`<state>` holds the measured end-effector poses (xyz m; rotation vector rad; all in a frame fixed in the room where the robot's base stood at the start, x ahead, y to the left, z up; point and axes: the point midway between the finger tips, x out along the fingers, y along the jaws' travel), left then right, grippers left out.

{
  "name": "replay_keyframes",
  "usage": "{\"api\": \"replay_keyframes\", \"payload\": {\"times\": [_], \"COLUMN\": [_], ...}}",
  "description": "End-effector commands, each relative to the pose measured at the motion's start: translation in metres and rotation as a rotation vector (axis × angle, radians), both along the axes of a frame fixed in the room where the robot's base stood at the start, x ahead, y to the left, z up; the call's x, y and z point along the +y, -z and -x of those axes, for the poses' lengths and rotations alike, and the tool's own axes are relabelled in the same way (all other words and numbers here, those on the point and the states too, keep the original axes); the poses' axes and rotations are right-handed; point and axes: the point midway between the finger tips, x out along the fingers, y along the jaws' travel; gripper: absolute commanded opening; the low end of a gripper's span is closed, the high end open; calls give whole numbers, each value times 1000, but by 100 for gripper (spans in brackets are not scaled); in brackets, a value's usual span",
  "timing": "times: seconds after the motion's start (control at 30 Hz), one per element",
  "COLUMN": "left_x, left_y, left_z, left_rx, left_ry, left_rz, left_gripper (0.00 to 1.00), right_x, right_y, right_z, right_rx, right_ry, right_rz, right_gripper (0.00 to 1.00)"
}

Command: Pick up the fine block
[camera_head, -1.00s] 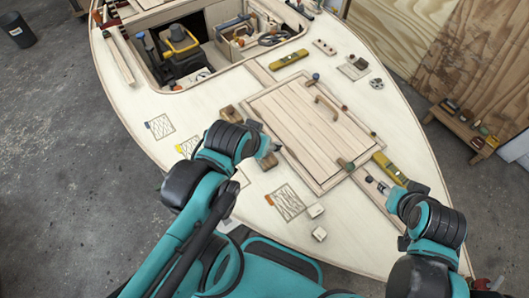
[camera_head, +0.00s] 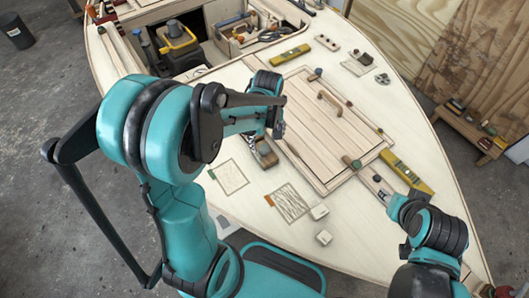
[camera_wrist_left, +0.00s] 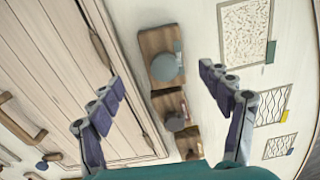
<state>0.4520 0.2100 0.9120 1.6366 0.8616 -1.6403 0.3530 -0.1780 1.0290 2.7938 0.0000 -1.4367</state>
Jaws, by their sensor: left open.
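Several small wooden blocks with round knobs lie in a row beside the hatch in the left wrist view: a larger one with a grey-green knob (camera_wrist_left: 158,42), a middle one with a dark knob (camera_wrist_left: 165,103) and a third (camera_wrist_left: 187,142) nearest the wrist. I cannot tell which is the fine block. In the head view one wooden block (camera_head: 266,156) shows just below my left gripper (camera_head: 277,128); the arm hides the others. In the wrist view the left gripper's fingers (camera_wrist_left: 166,95) are spread, empty, above the row. My right gripper (camera_head: 390,201) is at the deck's right side, its fingers unclear.
The hatch (camera_head: 318,112) with its handle lies right of the blocks. A yellow level (camera_head: 411,176) lies by the right arm. An open well with tools (camera_head: 180,45) is farther back.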

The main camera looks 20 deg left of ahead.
Motion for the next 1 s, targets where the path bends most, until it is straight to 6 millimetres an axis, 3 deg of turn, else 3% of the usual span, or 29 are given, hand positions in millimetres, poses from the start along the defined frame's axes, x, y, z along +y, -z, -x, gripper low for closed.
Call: {"api": "replay_keyframes", "payload": {"times": [0.5,0.73,0.93,0.97,1.0], "left_x": [8,8,8,8,8], "left_y": [65,65,64,64,65], "left_z": [1,2,2,2,2], "left_rx": [-2,-2,-2,-2,-2], "left_ry": [3,4,4,4,4], "left_rz": [0,0,0,0,0], "left_gripper": [78,78,26,19,19], "right_x": [0,0,0,0,0], "right_y": [34,32,32,32,32], "right_z": [0,0,0,0,0], "right_rx": [0,0,0,0,0], "right_ry": [0,0,0,0,0], "right_rz": [0,0,0,0,0], "right_gripper": [40,40,40,40,40]}}
